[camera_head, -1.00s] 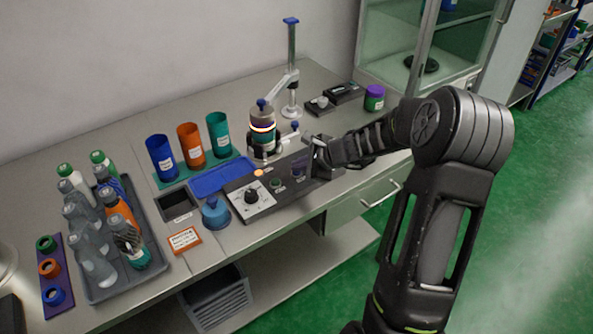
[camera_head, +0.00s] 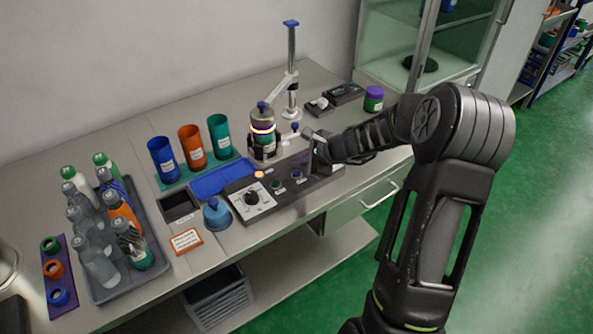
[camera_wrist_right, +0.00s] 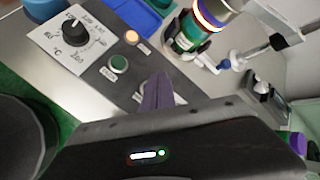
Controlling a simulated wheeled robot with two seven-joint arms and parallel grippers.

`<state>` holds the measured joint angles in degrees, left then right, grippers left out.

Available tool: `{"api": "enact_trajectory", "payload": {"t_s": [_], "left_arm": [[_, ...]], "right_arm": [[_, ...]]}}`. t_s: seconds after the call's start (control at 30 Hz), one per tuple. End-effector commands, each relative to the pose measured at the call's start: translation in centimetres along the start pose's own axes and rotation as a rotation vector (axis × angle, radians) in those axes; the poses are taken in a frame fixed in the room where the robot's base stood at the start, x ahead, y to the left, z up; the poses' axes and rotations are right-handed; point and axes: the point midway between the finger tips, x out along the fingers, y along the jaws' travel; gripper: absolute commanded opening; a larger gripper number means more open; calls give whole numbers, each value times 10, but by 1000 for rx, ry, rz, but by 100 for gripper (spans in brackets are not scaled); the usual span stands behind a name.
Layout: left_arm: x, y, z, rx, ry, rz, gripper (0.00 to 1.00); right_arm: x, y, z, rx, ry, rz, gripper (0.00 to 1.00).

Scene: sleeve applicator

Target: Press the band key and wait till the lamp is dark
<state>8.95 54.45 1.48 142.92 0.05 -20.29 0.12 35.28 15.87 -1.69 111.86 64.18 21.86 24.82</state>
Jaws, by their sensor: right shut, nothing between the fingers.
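The control panel (camera_head: 238,212) lies near the front of the bench with a white dial plate (camera_head: 253,199). Its amber lamp (camera_head: 259,174) is lit, also in the right wrist view (camera_wrist_right: 131,37). A green key (camera_head: 275,187) is uncovered; it shows in the wrist view (camera_wrist_right: 118,63). A second key (camera_head: 296,174) sits to its right. My right gripper (camera_head: 304,160) is shut and empty by this second key; its fingers (camera_wrist_right: 157,90) hide that key in the wrist view, so contact cannot be told. A bottle (camera_head: 263,144) with a glowing band stands behind the panel. My left gripper is out of view.
A post stand (camera_head: 292,80) rises behind the bottle. Blue, orange and teal cups (camera_head: 191,146) and a blue tray (camera_head: 220,178) are left of it. A blue-knobbed part (camera_head: 217,213) stands beside the panel. A bottle tray (camera_head: 150,276) fills the left.

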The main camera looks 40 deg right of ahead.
Motion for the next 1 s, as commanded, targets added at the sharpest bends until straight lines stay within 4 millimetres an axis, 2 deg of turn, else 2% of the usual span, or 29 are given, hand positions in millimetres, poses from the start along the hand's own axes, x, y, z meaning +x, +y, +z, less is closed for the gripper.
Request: {"api": "enact_trajectory", "payload": {"t_s": [0.1,0.4,1.0], "left_arm": [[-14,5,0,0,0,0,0],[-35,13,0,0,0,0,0],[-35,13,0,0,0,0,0]], "right_arm": [[-12,-9,9,0,-1,-1,0],[-30,-22,22,-1,0,-1,0],[-30,-22,22,0,0,0,0]]}}
